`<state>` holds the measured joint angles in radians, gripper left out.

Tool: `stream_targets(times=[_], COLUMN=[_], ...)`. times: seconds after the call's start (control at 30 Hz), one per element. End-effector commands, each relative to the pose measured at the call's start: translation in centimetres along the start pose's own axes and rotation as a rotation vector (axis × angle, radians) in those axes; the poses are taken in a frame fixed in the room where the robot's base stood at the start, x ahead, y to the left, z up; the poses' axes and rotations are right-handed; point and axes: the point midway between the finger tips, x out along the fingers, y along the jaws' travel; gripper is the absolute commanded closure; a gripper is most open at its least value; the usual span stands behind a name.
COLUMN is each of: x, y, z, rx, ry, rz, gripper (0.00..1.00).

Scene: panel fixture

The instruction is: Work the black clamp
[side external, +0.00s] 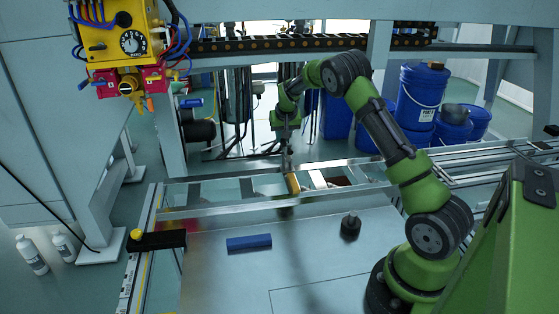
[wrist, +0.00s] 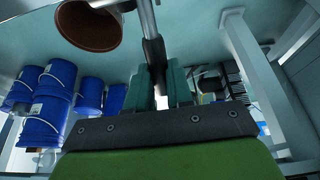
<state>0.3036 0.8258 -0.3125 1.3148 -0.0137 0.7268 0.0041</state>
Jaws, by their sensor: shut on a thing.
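My gripper (side external: 286,160) points down over the metal rails behind the work panel. In the wrist view, the teal fingers (wrist: 160,85) are shut on a black handle (wrist: 153,52), which looks like the handle of the black clamp. A grey metal rod (wrist: 147,16) runs from the handle to the top edge of the wrist view. In the side view the handle is too small and dark to tell from the fingers. The clamp's base and its contact with the rail cannot be made out.
A yellow cylinder (side external: 293,184) is just below my gripper. A blue block (side external: 249,243) and a black knobbed piece (side external: 350,226) sit on the grey panel (side external: 225,285). A black bar (side external: 160,240) with a yellow knob is at left. A brown round opening (wrist: 88,27) is near the rod.

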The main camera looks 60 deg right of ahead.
Motion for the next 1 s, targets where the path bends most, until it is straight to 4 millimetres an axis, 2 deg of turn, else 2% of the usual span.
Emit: stream_targets(times=[0.27,1.0], x=[-1.3,-4.9], y=[-0.2,0.0], z=[0.5,3.5], rx=[-0.003,0.0], ry=[0.147,0.775], rz=[-0.002,0.001], gripper=[1.0,1.0])
